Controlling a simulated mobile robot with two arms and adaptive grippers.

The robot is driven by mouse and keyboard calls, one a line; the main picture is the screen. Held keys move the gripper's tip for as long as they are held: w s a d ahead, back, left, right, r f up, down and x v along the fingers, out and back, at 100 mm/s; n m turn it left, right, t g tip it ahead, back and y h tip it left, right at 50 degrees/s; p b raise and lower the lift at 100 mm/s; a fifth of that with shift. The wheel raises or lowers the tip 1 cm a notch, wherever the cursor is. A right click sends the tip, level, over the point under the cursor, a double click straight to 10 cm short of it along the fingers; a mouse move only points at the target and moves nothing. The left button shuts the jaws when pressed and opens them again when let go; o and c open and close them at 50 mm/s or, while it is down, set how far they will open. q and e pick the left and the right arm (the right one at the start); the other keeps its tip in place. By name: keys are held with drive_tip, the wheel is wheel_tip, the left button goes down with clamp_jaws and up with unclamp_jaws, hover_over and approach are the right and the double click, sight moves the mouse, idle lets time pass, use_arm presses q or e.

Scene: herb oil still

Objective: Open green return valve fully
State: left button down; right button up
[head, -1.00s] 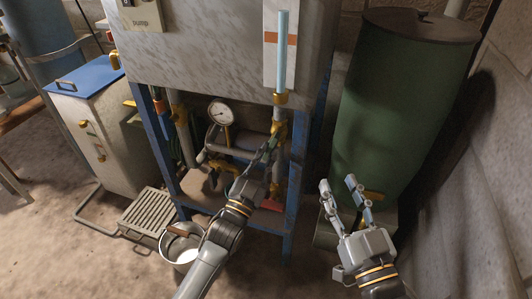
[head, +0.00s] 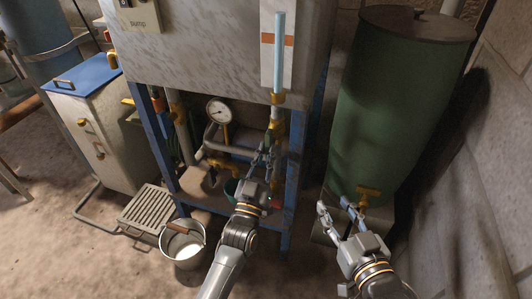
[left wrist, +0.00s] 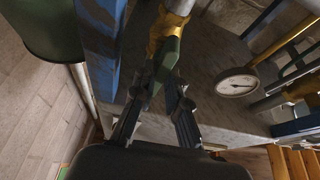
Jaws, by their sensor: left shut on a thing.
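The green valve handle (left wrist: 168,60) shows in the left wrist view, pointing from its brass valve body (left wrist: 166,28) towards my gripper. My left gripper (left wrist: 160,88) is shut on this handle, with a finger on each side. In the head view my left gripper (head: 264,158) is just below the brass fitting (head: 275,122) under the sight tube; its fingers largely hide the handle there. My right gripper (head: 335,205) is open and empty, in front of the green tank's base.
A blue frame leg (head: 291,190) stands close right of my left gripper. A pressure gauge (head: 220,111) and pipes are to its left. A metal bucket (head: 183,245) stands on the floor. The green tank (head: 395,110) has a brass tap (head: 368,192) near my right gripper.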

use_arm(q)
drive_tip(key=c, duration=1.4)
unclamp_jaws()
drive_tip(key=shift+s, duration=0.1)
drive_tip(key=v, duration=1.1)
drive_tip(key=shift+s+a+f, duration=0.1)
drive_tip(key=shift+s+f, duration=0.15)
drive_tip(key=shift+s, duration=0.1)
